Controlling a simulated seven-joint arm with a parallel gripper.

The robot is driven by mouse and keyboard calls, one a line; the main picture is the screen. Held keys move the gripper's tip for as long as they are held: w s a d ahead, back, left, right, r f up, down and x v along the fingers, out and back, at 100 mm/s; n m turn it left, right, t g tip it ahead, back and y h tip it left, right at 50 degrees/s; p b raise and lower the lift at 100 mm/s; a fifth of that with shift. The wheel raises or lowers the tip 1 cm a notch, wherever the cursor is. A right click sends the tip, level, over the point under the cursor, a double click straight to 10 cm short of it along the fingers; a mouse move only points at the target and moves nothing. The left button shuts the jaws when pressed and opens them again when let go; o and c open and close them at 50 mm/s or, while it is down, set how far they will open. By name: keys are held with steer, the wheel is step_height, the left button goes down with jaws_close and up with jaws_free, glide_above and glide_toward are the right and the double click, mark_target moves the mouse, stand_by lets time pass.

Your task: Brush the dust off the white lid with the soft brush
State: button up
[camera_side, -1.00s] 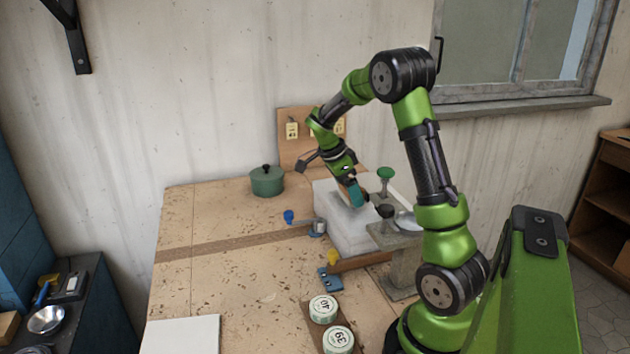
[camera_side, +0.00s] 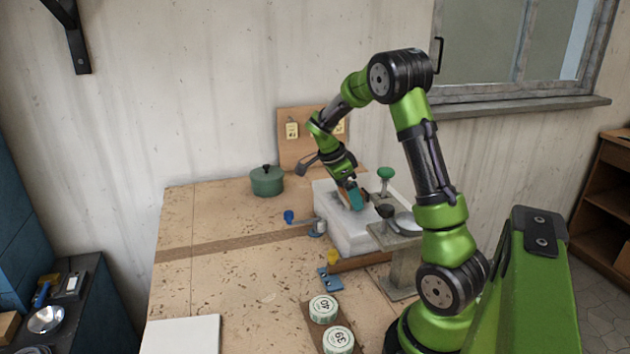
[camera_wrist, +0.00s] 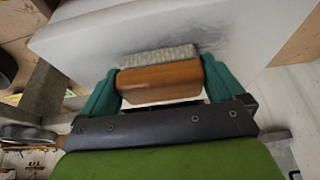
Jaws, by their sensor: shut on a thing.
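The white lid (camera_side: 345,236) is a pale block-like piece on the workbench; its top fills much of the wrist view (camera_wrist: 90,38). A grey smudge of dust shows on it near the brush, mostly to the right. The soft brush (camera_wrist: 160,82) has an orange-brown wooden back and pale grey bristles. My gripper (camera_wrist: 161,68) is shut on the wooden back, a teal finger at each end. The bristles are at the lid's top; I cannot tell if they touch. In the side view my gripper (camera_side: 356,199) is low over the lid and mostly hides the brush.
A green knob (camera_side: 385,173) and a grey stand (camera_side: 400,268) are close on the lid's right. A green pot (camera_side: 267,181) stands at the back left. Round numbered tins (camera_side: 324,309) and a blue piece (camera_side: 330,280) lie in front. The bench's left side is mostly clear.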

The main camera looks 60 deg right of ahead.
mark_target(335, 190)
steer(key=shift+f, duration=0.3)
steer(key=shift+w+d, duration=1.55)
steer(key=shift+w+d, duration=1.5)
steer(key=shift+s+a, duration=1.55)
